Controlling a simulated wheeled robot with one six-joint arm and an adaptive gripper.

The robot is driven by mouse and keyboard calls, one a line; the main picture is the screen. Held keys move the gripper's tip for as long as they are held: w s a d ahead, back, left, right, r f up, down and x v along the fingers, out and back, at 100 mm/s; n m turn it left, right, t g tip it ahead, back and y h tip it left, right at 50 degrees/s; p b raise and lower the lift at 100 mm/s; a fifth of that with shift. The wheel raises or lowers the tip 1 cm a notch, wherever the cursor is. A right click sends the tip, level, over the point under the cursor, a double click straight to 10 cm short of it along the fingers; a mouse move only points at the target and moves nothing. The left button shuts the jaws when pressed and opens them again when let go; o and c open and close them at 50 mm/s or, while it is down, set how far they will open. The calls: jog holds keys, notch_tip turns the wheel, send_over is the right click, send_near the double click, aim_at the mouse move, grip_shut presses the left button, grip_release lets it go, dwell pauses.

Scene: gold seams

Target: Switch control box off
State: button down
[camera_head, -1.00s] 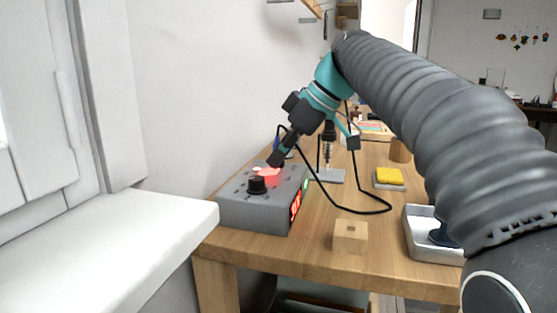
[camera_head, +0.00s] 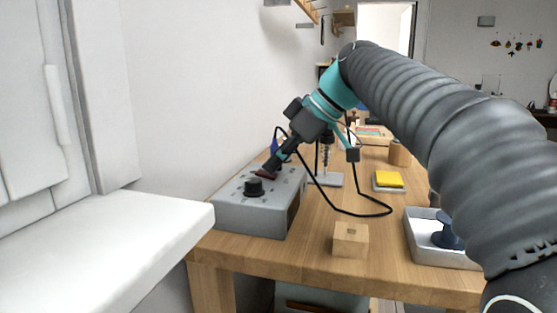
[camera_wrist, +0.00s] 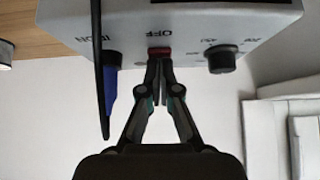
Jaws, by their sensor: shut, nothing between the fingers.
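The grey control box (camera_head: 247,211) stands on the near left part of the wooden table. A dark red switch (camera_head: 266,173) sits behind the knob. My gripper (camera_head: 272,168) is shut and empty, its tips at the red switch. In the wrist view the tips (camera_wrist: 158,62) meet or nearly meet the red switch (camera_wrist: 159,51) under the word OFF. The black knob (camera_wrist: 222,59) is right of them. A blue-and-black plug (camera_wrist: 111,85) is at the left.
A wooden block (camera_head: 350,240) sits right of the box. A white tray (camera_head: 425,255) holds a dark blue item (camera_head: 447,232). A yellow sponge-like pad (camera_head: 389,179) lies farther back. A black cable (camera_head: 370,214) loops over the table. A white ledge (camera_head: 110,240) is at the left.

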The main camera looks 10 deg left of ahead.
aim_at(274, 175)
jog(key=shift+a+r+p, duration=0.35)
jog(key=shift+a, duration=0.2)
jog(key=shift+r+p, duration=0.35)
jog(key=r+p, duration=0.1)
jog(key=r, duration=0.1)
jog(key=r+p, duration=0.1)
jog(key=p, duration=0.1)
jog(key=shift+d+r, duration=0.35)
jog(key=d+r, duration=0.5)
jog(key=d, duration=0.3)
jog(key=shift+s, duration=0.35)
jog(key=shift+d+r, duration=0.1)
